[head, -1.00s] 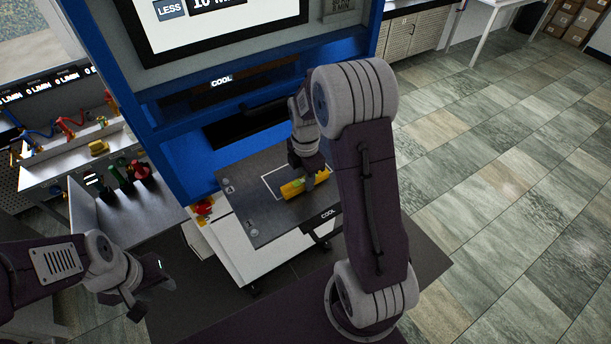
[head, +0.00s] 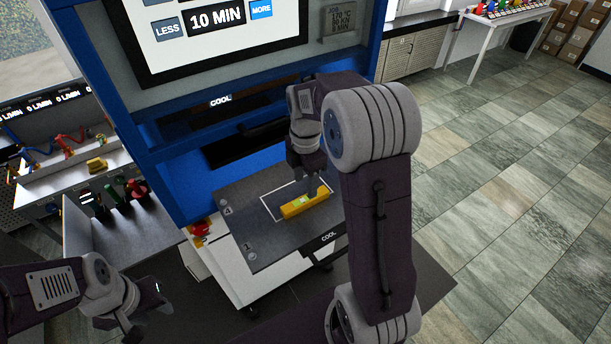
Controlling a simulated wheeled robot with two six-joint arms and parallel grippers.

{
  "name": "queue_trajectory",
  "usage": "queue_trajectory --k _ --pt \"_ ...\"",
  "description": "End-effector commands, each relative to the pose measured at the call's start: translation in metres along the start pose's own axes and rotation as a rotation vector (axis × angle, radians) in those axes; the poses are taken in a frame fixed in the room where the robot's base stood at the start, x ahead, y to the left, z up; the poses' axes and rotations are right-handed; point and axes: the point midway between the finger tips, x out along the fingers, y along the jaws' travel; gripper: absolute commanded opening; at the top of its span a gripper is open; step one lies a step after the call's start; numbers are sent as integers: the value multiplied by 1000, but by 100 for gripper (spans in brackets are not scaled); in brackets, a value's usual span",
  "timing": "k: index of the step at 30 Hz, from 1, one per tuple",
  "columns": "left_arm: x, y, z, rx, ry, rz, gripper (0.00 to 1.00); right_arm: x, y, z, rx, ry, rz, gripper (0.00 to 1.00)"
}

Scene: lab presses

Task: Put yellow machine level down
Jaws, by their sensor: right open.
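The yellow level (head: 304,206) lies on the dark tray (head: 240,218) of the blue press, across the lower edge of a white outlined rectangle. A small green patch shows on its top. My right gripper (head: 313,184) points down at the level's right part, its fingers at or just above it. The fingers are open, and whether they touch the level is hard to tell. My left gripper (head: 148,318) hangs at the lower left, away from the tray, and its jaws are too unclear to judge.
The blue press (head: 180,170) with a screen (head: 215,35) stands behind the tray. A side bench at the left holds a small yellow object (head: 97,165) and dark bottles (head: 118,197). A red knob (head: 200,228) sits left of the tray. Open floor lies at the right.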

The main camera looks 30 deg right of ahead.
Motion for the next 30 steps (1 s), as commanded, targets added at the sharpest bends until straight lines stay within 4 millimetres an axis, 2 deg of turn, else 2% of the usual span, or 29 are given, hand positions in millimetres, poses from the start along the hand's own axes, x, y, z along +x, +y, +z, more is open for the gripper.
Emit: queue_trajectory --k 3,6,11,14,17,24,27,30 --pt "4 0 0 0 0 0 36 -24 1 0 0 -1 4 50" --pt "5 0 1 0 0 0 36 -37 0 0 0 0 1 50" --pt "5 0 0 0 0 0 36 -44 0 0 0 0 -1 50" --pt "5 0 0 0 0 0 36 -40 -4 -4 51 1 0 50" --pt "5 0 0 0 0 0 36 -22 -16 -20 285 5 11 50" --pt "5 0 0 0 0 0 36 37 -80 -68 1178 49 58 50" --pt "5 0 0 0 0 0 36 52 -103 -79 1449 72 67 50" --pt "5 0 0 0 0 0 36 61 -117 -84 1608 88 69 50"
